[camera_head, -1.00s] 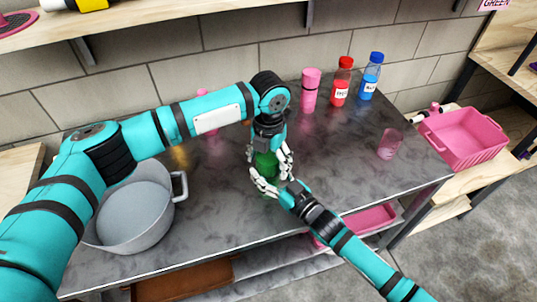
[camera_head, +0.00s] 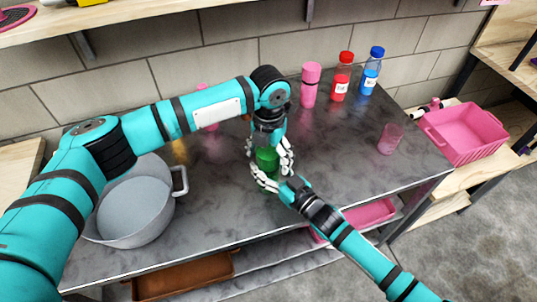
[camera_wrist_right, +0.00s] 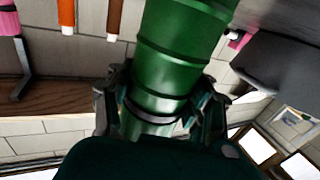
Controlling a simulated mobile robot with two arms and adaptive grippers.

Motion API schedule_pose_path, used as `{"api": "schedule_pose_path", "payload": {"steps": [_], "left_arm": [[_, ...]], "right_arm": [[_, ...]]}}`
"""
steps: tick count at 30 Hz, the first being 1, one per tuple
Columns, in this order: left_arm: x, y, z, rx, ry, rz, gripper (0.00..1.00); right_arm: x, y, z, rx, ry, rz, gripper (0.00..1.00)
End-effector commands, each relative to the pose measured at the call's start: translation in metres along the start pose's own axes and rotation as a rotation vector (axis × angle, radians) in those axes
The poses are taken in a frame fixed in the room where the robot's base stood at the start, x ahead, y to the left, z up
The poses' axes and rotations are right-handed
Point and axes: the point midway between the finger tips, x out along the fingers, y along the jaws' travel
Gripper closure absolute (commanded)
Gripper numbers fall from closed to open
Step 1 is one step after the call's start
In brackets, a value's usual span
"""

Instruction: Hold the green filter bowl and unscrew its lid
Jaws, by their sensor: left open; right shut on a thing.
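The green filter bowl (camera_head: 266,160) stands upright over the middle of the worktop in the head view. My right gripper (camera_head: 268,183) is shut on it from the front, low on its body. In the right wrist view the ribbed green body (camera_wrist_right: 185,45) fills the middle, between the fingers of my right gripper (camera_wrist_right: 165,115). My left gripper (camera_head: 268,148) points down from above, open, with its fingers around the top of the bowl. I cannot tell the lid from the body, and the fingers hide part of it.
A grey pot (camera_head: 135,212) stands to the left under my left arm. A pink flask (camera_head: 311,86), a red bottle (camera_head: 341,78) and a blue bottle (camera_head: 371,72) stand at the back. A pink cup (camera_head: 389,140) and a pink crate (camera_head: 465,135) are to the right.

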Motion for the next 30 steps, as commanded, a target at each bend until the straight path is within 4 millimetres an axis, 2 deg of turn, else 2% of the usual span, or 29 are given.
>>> {"api": "schedule_pose_path", "payload": {"steps": [8,16,18,20,25,27,30], "left_arm": [[-0.007,0.000,0.000,0.000,-0.001,0.000,0.17],[-0.041,0.000,0.000,0.000,-0.001,0.000,0.17],[-0.045,0.000,0.000,0.000,-0.001,0.000,0.22],[-0.050,0.000,0.001,0.000,-0.002,0.001,0.22],[-0.076,0.000,0.001,0.000,0.000,0.003,0.22],[-0.078,0.000,0.000,0.000,0.004,0.004,0.22],[-0.067,-0.001,-0.001,-0.001,0.007,0.002,0.22]], "right_arm": [[0.000,0.000,0.000,0.000,0.000,0.000,1.00],[0.000,0.000,0.000,0.000,0.000,0.000,1.00],[0.000,0.000,0.000,0.000,0.000,0.000,1.00],[0.000,0.000,0.000,0.000,0.000,0.000,1.00],[0.000,0.000,0.000,0.000,0.000,0.000,1.00],[0.000,0.000,0.000,0.000,0.000,0.000,1.00],[0.000,0.000,0.000,0.000,0.000,0.000,1.00]]}}
